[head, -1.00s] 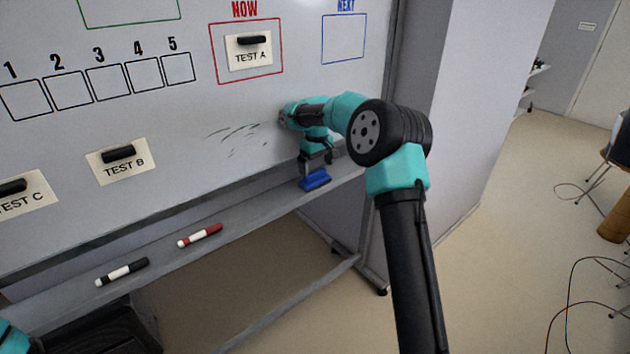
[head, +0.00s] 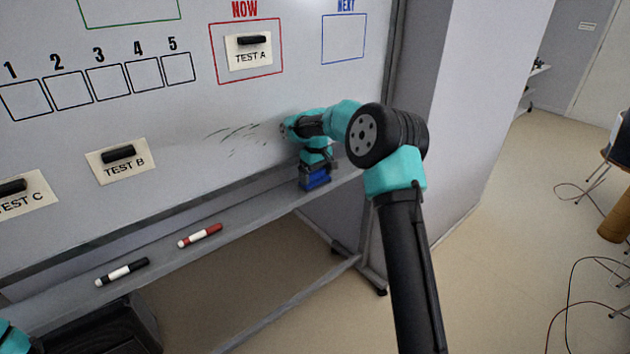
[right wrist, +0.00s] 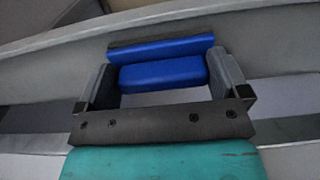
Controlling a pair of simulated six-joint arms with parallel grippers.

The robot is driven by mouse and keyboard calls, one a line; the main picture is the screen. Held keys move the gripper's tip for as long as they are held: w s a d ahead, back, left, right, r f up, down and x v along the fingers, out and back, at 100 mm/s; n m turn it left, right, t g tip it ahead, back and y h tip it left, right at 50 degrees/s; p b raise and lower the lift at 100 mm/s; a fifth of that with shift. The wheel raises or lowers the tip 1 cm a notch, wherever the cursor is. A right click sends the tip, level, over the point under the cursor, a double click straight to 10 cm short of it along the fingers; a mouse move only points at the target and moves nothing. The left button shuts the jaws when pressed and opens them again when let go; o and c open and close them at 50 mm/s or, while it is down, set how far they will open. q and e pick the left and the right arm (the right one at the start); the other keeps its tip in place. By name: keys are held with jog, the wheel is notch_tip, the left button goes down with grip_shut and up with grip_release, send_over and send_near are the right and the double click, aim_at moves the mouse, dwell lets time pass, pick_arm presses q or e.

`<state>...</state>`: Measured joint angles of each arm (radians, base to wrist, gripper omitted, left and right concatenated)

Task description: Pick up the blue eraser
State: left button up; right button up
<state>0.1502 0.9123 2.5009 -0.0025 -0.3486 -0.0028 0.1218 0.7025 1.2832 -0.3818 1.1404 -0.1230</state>
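The blue eraser (head: 316,181) lies on the tray ledge under the whiteboard, partly covered by my right gripper (head: 314,172). In the right wrist view the eraser (right wrist: 162,74) shows blue with a dark strip along its far side. My right gripper (right wrist: 163,66) has its fingers spread wide, one at each end of the eraser. I cannot tell whether the fingers touch it. The eraser appears to rest on the ledge. My left gripper is out of view; only a bit of my left arm shows at the lower left corner.
A red marker (head: 200,236) and a black marker (head: 122,272) lie on the ledge (head: 75,283) to the left. The whiteboard (head: 190,120) rises behind, with TEST A (head: 249,52), TEST B (head: 122,161) and TEST C cards (head: 22,194). The ledge between eraser and red marker is clear.

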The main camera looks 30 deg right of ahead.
aim_at(316, 173)
jog(key=shift+c, duration=0.8)
jog(key=shift+r, duration=0.1)
jog(key=shift+r, duration=1.65)
jog(key=shift+s+a+r, duration=0.1)
jog(key=shift+s, duration=0.05)
jog(key=s+a, duration=0.2)
jog(key=s, duration=0.2)
jog(key=s+a+r, duration=0.1)
jog(key=s+a, duration=0.2)
jog(key=s, duration=0.2)
jog(key=s+a, duration=0.3)
jog(key=s, duration=0.1)
jog(key=shift+s+r, duration=0.15)
jog(key=o, duration=0.4)
jog(key=c, duration=0.3)
